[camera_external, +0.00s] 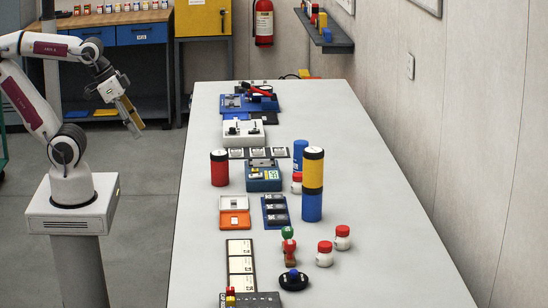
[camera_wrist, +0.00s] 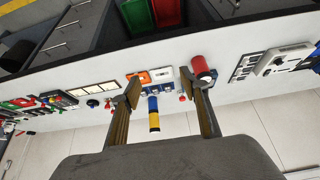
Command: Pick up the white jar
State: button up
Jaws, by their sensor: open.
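Three small white jars with red lids stand upright on the long table. One white jar (camera_external: 324,258) and a second jar (camera_external: 342,241) are close together at the near right. A third jar (camera_external: 297,187) stands farther back, partly hidden behind the blue-and-yellow cylinder stack. My gripper (camera_external: 132,117) is open and empty, off the table's left side and well away from the jars. In the wrist view my gripper (camera_wrist: 160,86) has its two fingers apart with the table beyond them. The jars are too small there to pick out surely.
A stacked blue-and-yellow cylinder (camera_external: 312,190) and a red cylinder (camera_external: 219,168) stand tall among trays and devices. A green-topped stamp-like object (camera_external: 289,245) and a black round item (camera_external: 293,280) are left of the near jars. The right table strip (camera_external: 385,225) is clear.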

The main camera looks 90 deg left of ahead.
jog(key=w+d+m+t+h, duration=0.1)
jog(key=w+d, duration=0.3)
jog(key=w, duration=0.7)
jog(key=w+d+t+h, duration=0.15)
jog(key=w+d, duration=0.25)
jog(key=w, duration=0.6)
jog(key=w+d+m+t, duration=0.1)
jog(key=w+d, duration=0.4)
jog(key=w, duration=0.6)
jog(key=w+d+f+t, duration=0.2)
jog(key=w+d+f, duration=0.4)
jog(key=w, duration=0.4)
jog(key=t, duration=0.2)
send_near(343, 228)
jog(key=shift+w+a+f+m+h, duration=0.15)
jog(key=shift+w+a+m+h, duration=0.1)
jog(key=shift+w, duration=0.2)
jog(key=shift+w+a+f+m+h, duration=0.15)
jog(key=shift+w+f+h, duration=0.05)
jog(key=shift+w, duration=0.25)
jog(key=shift+w+d+f, duration=0.2)
jog(key=shift+d+f, duration=0.1)
jog(key=shift+f, duration=0.2)
jog(key=shift+x, duration=1.3)
jog(key=shift+w+f, duration=0.1)
jog(key=shift+x, duration=2.45)
